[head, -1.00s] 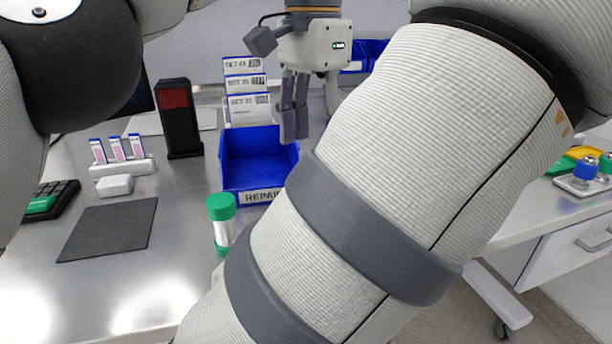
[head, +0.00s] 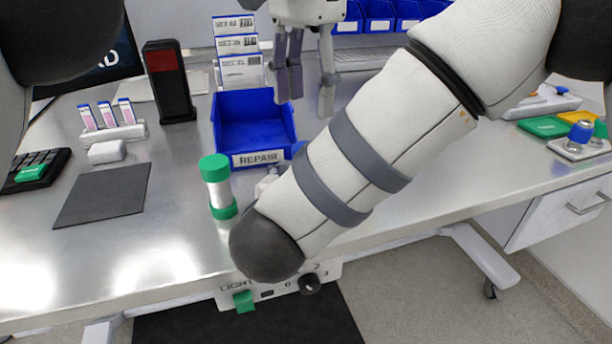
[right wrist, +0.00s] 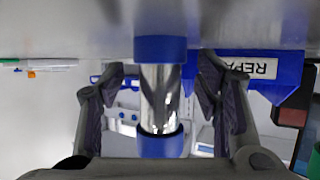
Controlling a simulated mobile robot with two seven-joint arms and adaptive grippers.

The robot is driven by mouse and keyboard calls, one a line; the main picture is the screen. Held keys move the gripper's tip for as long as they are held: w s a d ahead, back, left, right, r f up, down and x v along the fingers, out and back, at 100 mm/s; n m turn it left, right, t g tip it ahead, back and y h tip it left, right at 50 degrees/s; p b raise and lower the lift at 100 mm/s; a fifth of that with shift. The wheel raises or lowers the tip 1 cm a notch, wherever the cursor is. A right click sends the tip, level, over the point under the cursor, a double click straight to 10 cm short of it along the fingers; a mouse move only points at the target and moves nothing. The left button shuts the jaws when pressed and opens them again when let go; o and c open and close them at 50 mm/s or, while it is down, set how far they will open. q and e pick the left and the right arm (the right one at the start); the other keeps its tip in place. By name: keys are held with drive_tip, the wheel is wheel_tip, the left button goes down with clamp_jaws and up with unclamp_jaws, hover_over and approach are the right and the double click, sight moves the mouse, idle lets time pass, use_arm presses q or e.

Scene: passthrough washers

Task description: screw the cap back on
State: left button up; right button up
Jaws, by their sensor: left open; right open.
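A tube with blue ends and a clear, silvery middle (right wrist: 160,100) stands upright in the right wrist view, which is upside down. A second tube with a green cap (head: 214,168) and green lower band stands on the table in front of the blue bin. My left gripper (head: 307,95) is open and empty, pointing down by the bin's back right. Whether either cap is fully seated I cannot tell.
The blue REPAIR bin (head: 256,158) also shows in the right wrist view (right wrist: 262,55). A black-and-red tower (head: 168,85), a rack of slim tubes (head: 113,130), a dark mat (head: 103,195) and a keyboard (head: 36,165) stand left.

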sight(307, 143)
clamp_jaws()
use_arm(q)
drive_tip(key=n, duration=0.6)
drive_tip(key=shift+s+n, duration=0.1)
drive_tip(key=shift+n, duration=0.2)
drive_tip(key=n, duration=0.3)
drive_tip(key=shift+n, duration=0.3)
drive_tip(key=n, duration=0.8)
wheel_tip(307, 143, down, 8)
